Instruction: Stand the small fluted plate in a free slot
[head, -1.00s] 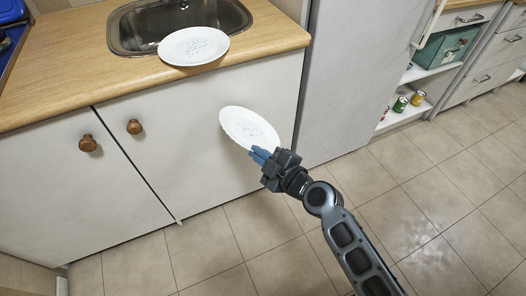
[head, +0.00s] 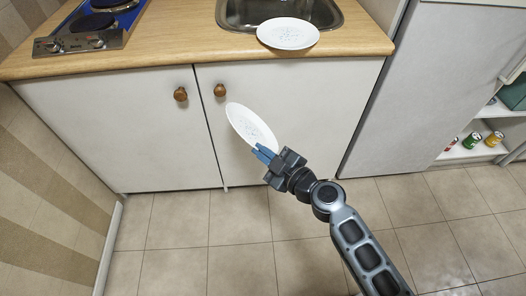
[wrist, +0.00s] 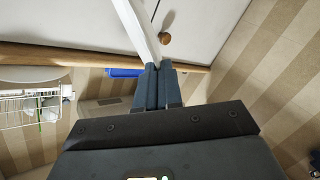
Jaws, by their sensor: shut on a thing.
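My gripper (head: 268,156) is shut on the rim of a white plate (head: 250,124) with a speckled middle and a slightly wavy edge. I take it for the small fluted plate. It is held tilted in front of the cabinet doors, below the counter. In the wrist view the plate (wrist: 136,28) shows nearly edge-on beyond the fingertips (wrist: 158,72). A white wire rack (wrist: 30,108) shows at the left of the wrist view with things in or behind it; its slots cannot be made out. The rack is not in the head view.
Another white plate (head: 288,33) lies by the sink (head: 240,14), at the edge of the wooden counter (head: 160,50). A blue hob (head: 95,22) is at the left end. Cabinet doors with knobs (head: 180,94) face me. Open tiled floor (head: 180,235) lies below. A fridge (head: 405,90) stands right.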

